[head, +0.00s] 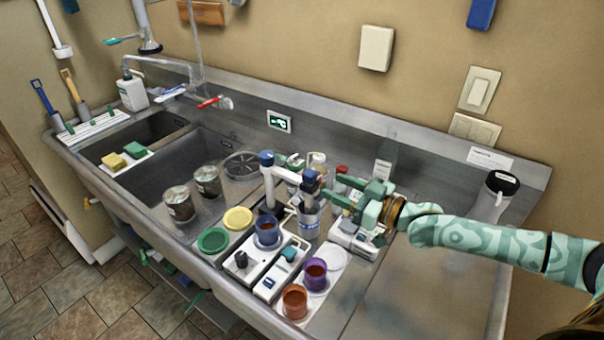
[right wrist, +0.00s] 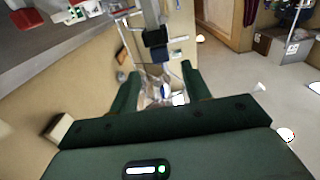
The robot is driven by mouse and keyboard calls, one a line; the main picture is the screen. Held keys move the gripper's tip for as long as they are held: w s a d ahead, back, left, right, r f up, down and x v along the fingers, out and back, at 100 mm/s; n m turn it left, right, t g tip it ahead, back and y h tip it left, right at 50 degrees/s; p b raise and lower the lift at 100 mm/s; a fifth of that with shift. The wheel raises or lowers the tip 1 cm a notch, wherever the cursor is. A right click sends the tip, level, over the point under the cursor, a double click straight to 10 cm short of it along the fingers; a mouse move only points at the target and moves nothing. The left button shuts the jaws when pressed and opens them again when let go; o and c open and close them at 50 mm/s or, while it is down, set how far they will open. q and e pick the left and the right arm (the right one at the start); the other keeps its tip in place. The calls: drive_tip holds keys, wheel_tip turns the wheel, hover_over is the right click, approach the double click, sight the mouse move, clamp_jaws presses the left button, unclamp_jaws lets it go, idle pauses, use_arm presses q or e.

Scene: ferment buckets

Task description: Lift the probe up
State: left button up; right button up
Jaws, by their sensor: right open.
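A white stand (head: 287,174) with a blue cap on its post (head: 267,158) rises from the middle of the sink counter. Its arm reaches right to a dark blue-black head (head: 310,180), which looks like the probe's top. The head is above a clear labelled vessel (head: 308,222); I cannot tell how deep the probe sits. My green right gripper (head: 332,190) is open just right of the head, its fingers pointing left toward it. In the right wrist view the open fingers (right wrist: 158,85) have a dark block (right wrist: 155,37) on a grey post ahead of them. My left gripper is out of view.
A blue cup (head: 267,231) stands on a white device beside the stand. Purple (head: 315,274) and orange (head: 295,301) cups stand in front. A white device (head: 352,240) sits beneath my right gripper. The counter at right (head: 420,290) is clear.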

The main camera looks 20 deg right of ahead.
sight(305, 173)
drive_tip(key=b+x, duration=0.1)
drive_tip(key=x, duration=0.9)
drive_tip(key=shift+s, duration=0.1)
clamp_jaws()
drive_tip(key=shift+r, duration=0.1)
